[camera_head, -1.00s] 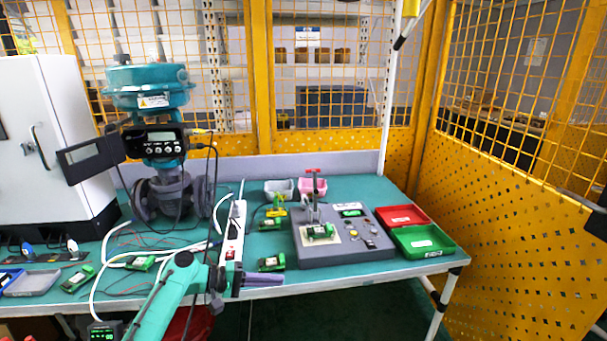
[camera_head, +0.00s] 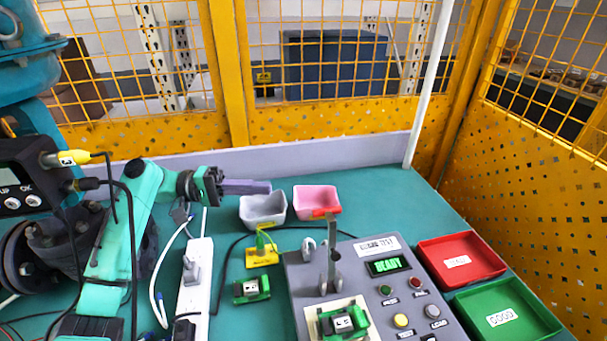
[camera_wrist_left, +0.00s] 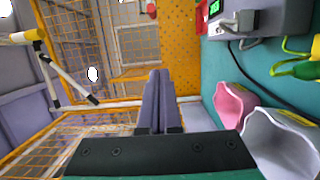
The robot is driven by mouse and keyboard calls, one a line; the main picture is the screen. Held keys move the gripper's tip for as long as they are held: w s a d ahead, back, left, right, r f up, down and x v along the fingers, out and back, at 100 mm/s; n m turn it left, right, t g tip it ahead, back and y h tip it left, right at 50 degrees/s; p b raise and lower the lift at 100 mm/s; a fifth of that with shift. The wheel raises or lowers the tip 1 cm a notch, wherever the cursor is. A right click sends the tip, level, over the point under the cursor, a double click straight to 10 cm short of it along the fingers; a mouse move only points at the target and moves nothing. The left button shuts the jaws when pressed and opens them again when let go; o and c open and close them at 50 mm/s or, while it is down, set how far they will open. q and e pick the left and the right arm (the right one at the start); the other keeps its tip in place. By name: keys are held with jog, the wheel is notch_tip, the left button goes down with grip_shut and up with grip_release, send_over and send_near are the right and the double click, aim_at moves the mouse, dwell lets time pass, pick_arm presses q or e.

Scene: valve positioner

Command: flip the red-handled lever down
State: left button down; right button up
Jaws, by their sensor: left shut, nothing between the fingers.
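The red-handled lever (camera_head: 332,262) stands upright on the grey test box (camera_head: 303,283). Its reddish top end shows in front of the pink bin in the head view. A green circuit board (camera_head: 343,323) sits on the pale plate at the lever's foot. My left gripper (camera_head: 270,187) is shut and empty, its purple fingers pointing right above the back of the table, behind and left of the lever and apart from it. The closed fingers also show in the left wrist view (camera_wrist_left: 158,75). I cannot clearly make out the lever there. My right gripper is not in view.
A grey bin (camera_head: 263,211) and a pink bin (camera_head: 318,199) stand behind the box. A red tray (camera_head: 461,262) and a green tray (camera_head: 507,309) lie to its right. A power strip (camera_head: 197,275), cables and a yellow-green part (camera_head: 262,253) lie left of the box.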

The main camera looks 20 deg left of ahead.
pick_arm(q)
jog(key=s+d+p, duration=0.1)
jog(key=d+p, duration=0.4)
jog(key=d, duration=0.7)
jog(key=shift+r, duration=0.3)
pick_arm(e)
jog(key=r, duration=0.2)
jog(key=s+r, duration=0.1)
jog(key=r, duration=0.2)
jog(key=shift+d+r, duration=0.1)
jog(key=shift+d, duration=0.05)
pick_arm(q)
jog(key=shift+d, duration=0.15)
